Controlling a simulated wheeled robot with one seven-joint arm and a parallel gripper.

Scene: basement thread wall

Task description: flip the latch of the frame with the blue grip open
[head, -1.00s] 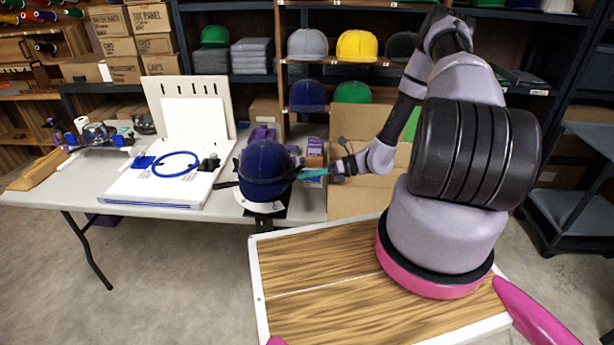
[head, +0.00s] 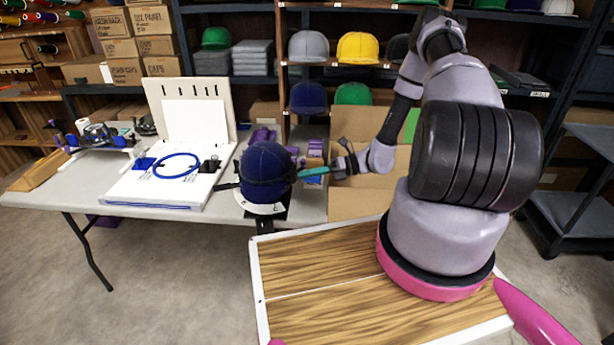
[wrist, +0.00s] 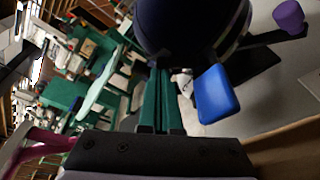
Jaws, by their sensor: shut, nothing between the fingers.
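A navy cap (head: 265,165) sits on a cap frame at the front edge of the table, with a white curved plate (head: 264,208) under it. In the wrist view the dark cap (wrist: 190,25) fills the top, and a blue grip (wrist: 217,95) shows just right of my fingers. A purple knob (wrist: 288,15) on a dark lever shows farther right. My gripper (head: 299,173) reaches in from the right with its teal fingers at the cap's right side. In the wrist view my gripper (wrist: 161,72) is shut and empty, beside the blue grip. Contact and the latch itself are unclear.
A flat white case with a blue hoop (head: 176,165) lies left of the cap on the table (head: 40,198). Purple items (head: 262,135) stand behind the cap. A cardboard box (head: 350,205) is below my forearm. Shelves with caps line the back.

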